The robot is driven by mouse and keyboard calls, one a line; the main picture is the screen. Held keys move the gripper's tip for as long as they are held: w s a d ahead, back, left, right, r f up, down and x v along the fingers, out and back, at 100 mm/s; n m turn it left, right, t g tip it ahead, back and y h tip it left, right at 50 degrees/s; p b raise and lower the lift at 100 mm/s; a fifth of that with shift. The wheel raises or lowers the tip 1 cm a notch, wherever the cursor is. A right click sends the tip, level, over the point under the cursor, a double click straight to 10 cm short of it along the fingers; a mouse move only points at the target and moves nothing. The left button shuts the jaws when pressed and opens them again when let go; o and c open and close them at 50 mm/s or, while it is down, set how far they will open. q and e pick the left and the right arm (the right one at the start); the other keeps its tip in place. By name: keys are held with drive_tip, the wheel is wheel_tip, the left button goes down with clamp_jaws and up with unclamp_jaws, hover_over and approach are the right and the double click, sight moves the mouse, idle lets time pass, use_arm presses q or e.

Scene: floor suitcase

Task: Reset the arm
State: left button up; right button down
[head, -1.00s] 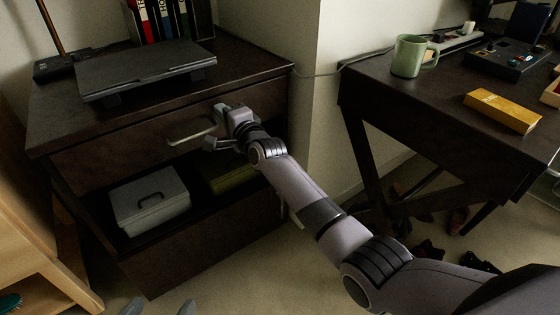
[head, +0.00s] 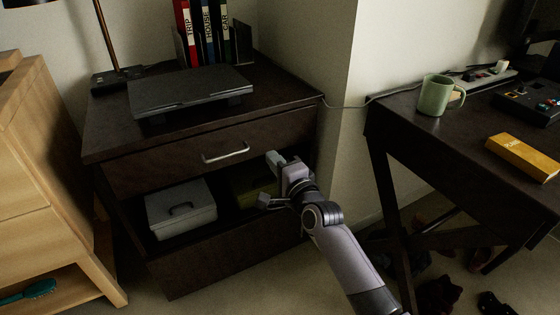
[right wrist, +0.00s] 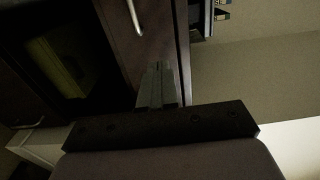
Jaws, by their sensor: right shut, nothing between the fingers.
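My right gripper (head: 268,180) is in front of the dark cabinet (head: 120,140), to the right of and below the upper drawer's metal handle (head: 226,153). It is shut and empty, apart from the handle. In the right wrist view its fingers (right wrist: 158,75) are together, and the handle (right wrist: 134,14) shows beyond them at the top. My left gripper is not in view.
The lower drawer (head: 220,262) stands pulled out, with a grey box (head: 180,210) and an olive box (head: 255,187) in it. A desk (head: 440,155) with a green mug (head: 435,95) and yellow box (head: 525,157) stands right. A wooden unit (head: 45,150) stands left.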

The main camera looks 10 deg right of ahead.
drive_tip(key=s+d+f+n+g+h, duration=0.15)
drive_tip(key=s+f+n, duration=0.35)
drive_tip(key=s, duration=0.5)
drive_tip(key=s+d+f+n+g, duration=0.2)
drive_tip(key=s+d+f+n, duration=0.15)
drive_tip(key=s+n, duration=0.45)
drive_tip(key=s+d+f+n+g, duration=0.2)
drive_tip(key=s+f+n, duration=0.2)
drive_tip(key=s, duration=0.8)
use_arm(q)
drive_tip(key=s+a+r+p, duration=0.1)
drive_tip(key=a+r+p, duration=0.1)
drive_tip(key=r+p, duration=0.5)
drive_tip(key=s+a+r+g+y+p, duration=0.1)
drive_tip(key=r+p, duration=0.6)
drive_tip(key=p, duration=0.9)
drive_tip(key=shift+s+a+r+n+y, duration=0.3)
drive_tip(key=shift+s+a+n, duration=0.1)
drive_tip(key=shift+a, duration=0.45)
use_arm(e)
drive_tip(key=s+d+r+h, duration=0.1)
drive_tip(key=d+r, duration=0.1)
drive_tip(key=r, duration=0.5)
drive_tip(key=s+d+r+g+h, duration=0.1)
drive_tip(key=s+d+r, duration=0.1)
drive_tip(key=r, duration=0.5)
drive_tip(key=shift+s+r, duration=0.2)
drive_tip(key=shift+r, duration=0.05)
drive_tip(key=shift+d, duration=0.1)
